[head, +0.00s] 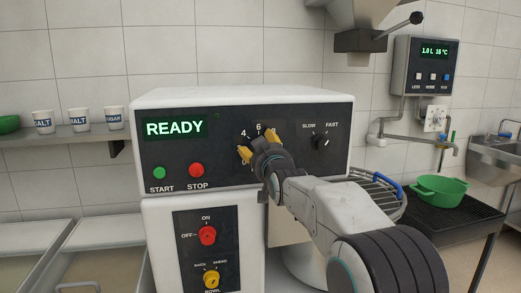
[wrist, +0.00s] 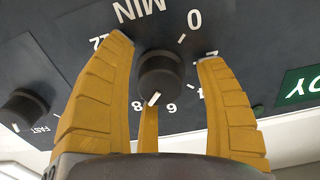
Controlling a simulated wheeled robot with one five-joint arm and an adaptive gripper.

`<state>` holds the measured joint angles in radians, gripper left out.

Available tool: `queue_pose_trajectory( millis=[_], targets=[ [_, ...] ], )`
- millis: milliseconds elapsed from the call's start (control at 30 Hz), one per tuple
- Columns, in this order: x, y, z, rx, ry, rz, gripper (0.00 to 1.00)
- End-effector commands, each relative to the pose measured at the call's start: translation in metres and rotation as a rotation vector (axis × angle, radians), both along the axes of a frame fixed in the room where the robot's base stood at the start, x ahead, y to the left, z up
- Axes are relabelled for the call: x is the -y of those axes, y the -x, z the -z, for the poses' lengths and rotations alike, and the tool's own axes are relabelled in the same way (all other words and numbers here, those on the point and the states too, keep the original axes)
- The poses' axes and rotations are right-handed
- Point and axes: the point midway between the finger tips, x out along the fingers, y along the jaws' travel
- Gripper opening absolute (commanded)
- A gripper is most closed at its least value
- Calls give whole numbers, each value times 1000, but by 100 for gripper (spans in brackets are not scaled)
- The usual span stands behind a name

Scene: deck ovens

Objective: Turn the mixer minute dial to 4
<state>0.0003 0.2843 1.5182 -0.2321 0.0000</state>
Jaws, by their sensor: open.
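The mixer minute dial (wrist: 165,72) is a round black knob with a white pointer, on a dark panel marked MIN in the wrist view. Its pointer is directed between 6 and 8. The scale shows upside down there. My gripper (wrist: 165,50) is open, with yellow fingers on both sides of the dial and a third finger below it. Gaps show between the two side fingers and the knob; whether the third finger touches it I cannot tell. In the head view my gripper (head: 258,143) is at the dial and hides most of it.
The mixer panel also has a READY display (head: 174,128), a green start button (head: 159,172), a red stop button (head: 197,170) and a slow-fast knob (head: 320,141). Below are a red on-off knob (head: 207,235) and a yellow bowl knob (head: 211,279). A green pot (head: 440,190) stands right.

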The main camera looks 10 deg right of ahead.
Motion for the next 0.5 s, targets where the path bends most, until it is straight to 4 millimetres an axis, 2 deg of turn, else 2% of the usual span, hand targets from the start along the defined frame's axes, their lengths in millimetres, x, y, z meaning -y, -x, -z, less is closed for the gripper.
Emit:
queue_pose_trajectory(
  millis=[167, 500],
  targets=[
    [0, 0, 0, 0, 0, 0, 67],
    [0, 0, 0, 0, 0, 0, 37]
  ],
)
